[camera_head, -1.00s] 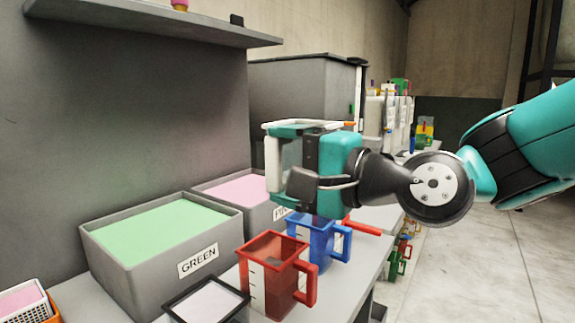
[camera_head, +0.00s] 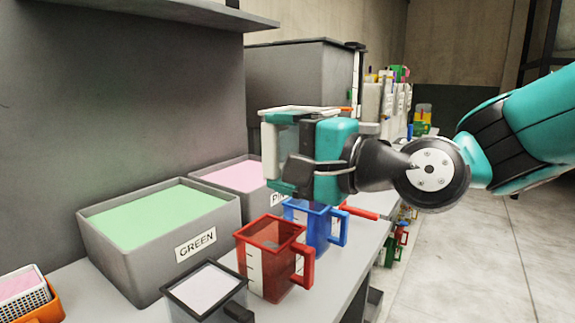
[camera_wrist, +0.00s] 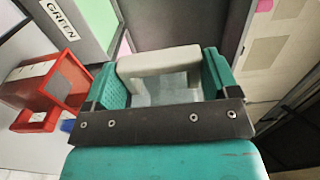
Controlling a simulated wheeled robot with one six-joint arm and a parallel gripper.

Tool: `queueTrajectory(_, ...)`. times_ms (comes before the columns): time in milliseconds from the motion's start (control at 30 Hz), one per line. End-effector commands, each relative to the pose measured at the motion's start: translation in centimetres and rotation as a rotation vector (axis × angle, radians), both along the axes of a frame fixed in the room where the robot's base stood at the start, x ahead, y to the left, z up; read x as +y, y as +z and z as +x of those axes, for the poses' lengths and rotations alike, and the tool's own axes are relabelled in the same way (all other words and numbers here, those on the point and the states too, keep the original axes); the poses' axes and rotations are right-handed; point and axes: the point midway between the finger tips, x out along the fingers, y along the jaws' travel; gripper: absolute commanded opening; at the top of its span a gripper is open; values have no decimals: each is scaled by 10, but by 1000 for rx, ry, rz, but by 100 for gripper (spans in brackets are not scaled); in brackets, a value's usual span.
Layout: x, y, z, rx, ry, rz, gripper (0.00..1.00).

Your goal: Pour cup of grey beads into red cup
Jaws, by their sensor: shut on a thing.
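My gripper (camera_head: 290,155) is shut on a white-handled cup and holds it above the counter, behind the red and blue cups in the head view. The held cup's pale rim (camera_head: 300,111) shows above my fingers. In the wrist view its white handle (camera_wrist: 160,62) lies between my green fingers. Its contents are hidden from the head view. The red cup (camera_head: 262,275) stands upright on the counter, with its handle to the right and a little grey visible inside. It also shows in the wrist view (camera_wrist: 30,92), left of my gripper and apart from it.
A blue cup (camera_head: 329,229) stands right behind the red cup. A black-rimmed cup (camera_head: 232,288) with pale contents stands in front. Grey bins labelled GREEN (camera_head: 140,278) and PINK (camera_head: 228,161) stand at left.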

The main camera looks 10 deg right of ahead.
Motion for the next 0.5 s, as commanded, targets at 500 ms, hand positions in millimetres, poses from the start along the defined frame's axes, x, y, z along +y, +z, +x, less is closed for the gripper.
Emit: queueTrajectory(500, 0, -68, 0, 6, 0, -4, 48)
